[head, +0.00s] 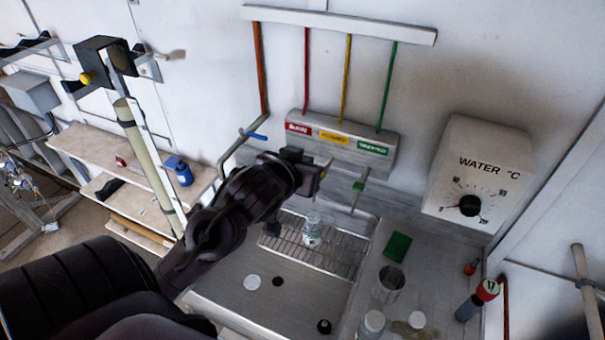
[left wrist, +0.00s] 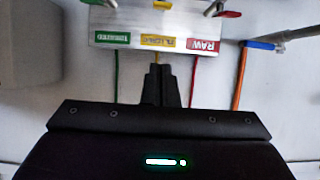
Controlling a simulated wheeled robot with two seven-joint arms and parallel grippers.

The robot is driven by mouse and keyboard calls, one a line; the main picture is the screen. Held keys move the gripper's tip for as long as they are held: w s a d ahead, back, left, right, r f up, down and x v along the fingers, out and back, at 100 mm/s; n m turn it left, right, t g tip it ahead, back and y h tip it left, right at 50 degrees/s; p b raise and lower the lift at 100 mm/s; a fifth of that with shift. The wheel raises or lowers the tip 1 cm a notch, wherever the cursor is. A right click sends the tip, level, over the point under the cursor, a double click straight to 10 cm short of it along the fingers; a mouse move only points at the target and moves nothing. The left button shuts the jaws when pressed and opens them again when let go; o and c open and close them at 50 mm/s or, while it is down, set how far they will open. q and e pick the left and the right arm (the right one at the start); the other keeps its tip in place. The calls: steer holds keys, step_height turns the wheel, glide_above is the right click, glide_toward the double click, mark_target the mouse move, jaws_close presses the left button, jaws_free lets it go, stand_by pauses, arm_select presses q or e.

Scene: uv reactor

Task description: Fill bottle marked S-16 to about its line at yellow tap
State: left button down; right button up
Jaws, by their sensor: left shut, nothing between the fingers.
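A small clear bottle (head: 313,230) with a pale label stands upright on the wire rack (head: 335,258) in the sink; its marking is too small to read. My left gripper (head: 318,172) is shut and empty, above and behind the bottle, at the tap row. Its closed fingers also show in the left wrist view (left wrist: 161,86), in front of the yellow pipe. The yellow label (head: 334,137) is on the tap panel between the red and green ones.
A green-handled tap (head: 358,187) is right of my gripper, a blue-handled one (head: 254,135) left. A beaker (head: 388,284), other bottles (head: 372,323) and a green block (head: 397,247) stand on the right counter. A water temperature box (head: 476,175) hangs on the wall.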

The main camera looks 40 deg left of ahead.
arm_select(q)
steer(key=x, duration=0.2)
steer(key=f+p+x, duration=0.1)
steer(key=x, duration=0.2)
steer(key=s+f+p+x, duration=0.1)
steer(key=x, duration=0.2)
steer(key=shift+w, duration=0.15)
steer(key=shift+s+d+f, duration=0.15)
steer(key=shift+s+f, duration=0.2)
steer(key=shift+f, duration=0.5)
steer(key=shift+w, duration=0.1)
